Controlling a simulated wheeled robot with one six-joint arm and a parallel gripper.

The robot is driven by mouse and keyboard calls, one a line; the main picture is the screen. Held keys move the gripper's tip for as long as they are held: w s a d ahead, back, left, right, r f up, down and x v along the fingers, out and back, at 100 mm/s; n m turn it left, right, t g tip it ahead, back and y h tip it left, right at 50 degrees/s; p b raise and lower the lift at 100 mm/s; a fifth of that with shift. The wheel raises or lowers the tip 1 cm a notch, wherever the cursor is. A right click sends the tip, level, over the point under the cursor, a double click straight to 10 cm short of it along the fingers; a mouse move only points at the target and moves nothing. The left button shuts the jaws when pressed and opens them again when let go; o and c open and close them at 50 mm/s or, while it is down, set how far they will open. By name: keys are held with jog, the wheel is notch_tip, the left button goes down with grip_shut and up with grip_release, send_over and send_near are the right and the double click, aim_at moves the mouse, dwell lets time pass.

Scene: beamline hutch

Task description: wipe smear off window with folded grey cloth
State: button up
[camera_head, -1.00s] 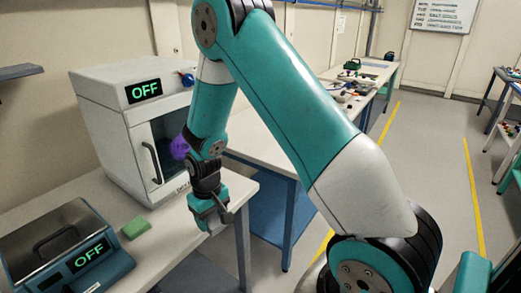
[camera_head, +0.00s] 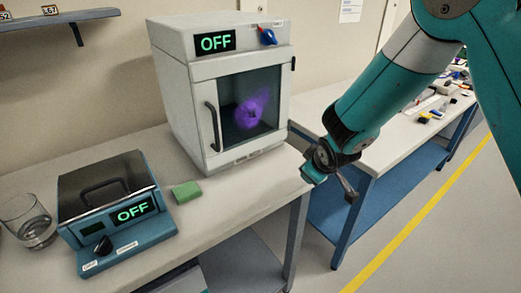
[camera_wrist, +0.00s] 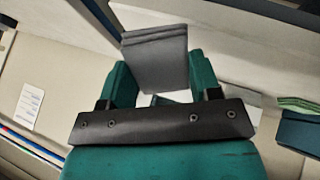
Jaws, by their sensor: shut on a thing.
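A white cabinet (camera_head: 178,100) stands on the bench, with a dark glass window (camera_head: 232,85) in its closed door. A purple smear (camera_head: 251,110) lies on the right half of the window, fully in sight. My gripper (camera_head: 322,172) is to the right of the cabinet, near the bench's right end, apart from the window. In the wrist view, the folded grey cloth (camera_wrist: 157,58) is held between the teal fingers and sticks out past them, its folded layers showing at the far edge.
A green block (camera_head: 186,191) lies on the bench between the cabinet and a blue lidded device (camera_head: 118,205). A glass beaker (camera_head: 28,222) stands far left. A second bench (camera_head: 395,140) with small items is behind my arm. Bare bench top lies before the cabinet.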

jog(key=w+a+r+n+t+y+b, duration=0.25)
jog(key=a+n+t+y, duration=0.3)
jog(key=a, duration=0.35)
jog(key=t+y+b, duration=0.2)
jog(key=y+b, duration=0.1)
jog(key=y, duration=0.1)
send_near(234, 121)
jog(key=shift+n, duration=0.35)
jog(key=shift+p+x, duration=2.7)
jog(key=shift+p, duration=0.3)
jog(key=shift+x, duration=0.85)
